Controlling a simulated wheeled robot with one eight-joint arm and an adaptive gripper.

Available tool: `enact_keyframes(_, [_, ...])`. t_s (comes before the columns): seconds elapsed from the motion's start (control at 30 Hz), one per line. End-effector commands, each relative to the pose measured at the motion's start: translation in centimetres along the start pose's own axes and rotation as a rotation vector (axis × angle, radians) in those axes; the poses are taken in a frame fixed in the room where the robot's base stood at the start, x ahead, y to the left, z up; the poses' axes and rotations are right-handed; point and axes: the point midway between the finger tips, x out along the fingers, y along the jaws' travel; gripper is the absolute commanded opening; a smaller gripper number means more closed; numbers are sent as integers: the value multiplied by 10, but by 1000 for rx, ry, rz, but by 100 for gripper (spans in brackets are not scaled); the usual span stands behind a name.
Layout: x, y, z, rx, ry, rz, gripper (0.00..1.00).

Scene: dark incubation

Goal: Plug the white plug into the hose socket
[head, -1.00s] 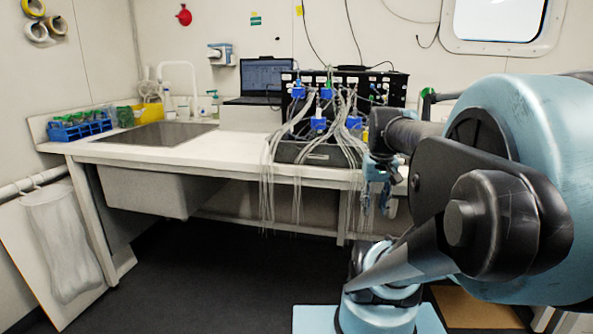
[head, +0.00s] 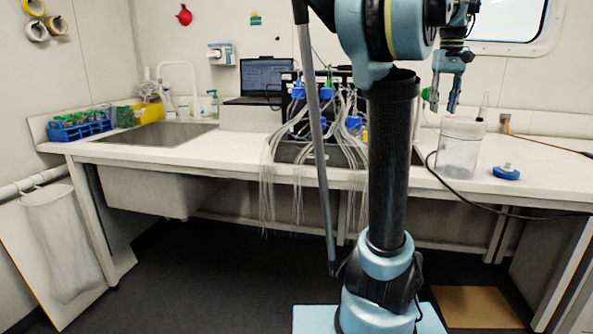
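My gripper (head: 444,106) hangs in the upper right of the head view, fingers down. A gap shows between its two fingers, and nothing is seen in it. In the picture it is above and slightly left of a clear jar (head: 457,157) on the bench. A thin white pointed piece (head: 484,105) stands at the jar's right rim; I cannot tell whether it is the white plug. A blue round piece (head: 506,173) lies on the bench to the right. I cannot make out the hose socket.
A black unit with blue connectors and many hanging tubes (head: 298,150) stands mid-bench, partly behind my arm. A black cable (head: 470,202) runs past the jar over the bench's front. A laptop (head: 267,78), sink (head: 160,134) and blue tube rack (head: 78,131) are further left.

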Motion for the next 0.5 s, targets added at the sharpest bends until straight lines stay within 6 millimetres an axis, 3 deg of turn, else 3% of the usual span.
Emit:
enact_keyframes(0.1, [-24, 34, -9, 23, -13, -4, 32])
enact_keyframes(0.3, [-57, 84, -17, 48, -31, -12, 32])
enact_keyframes(0.5, [-75, 116, -18, 62, -42, -18, 32])
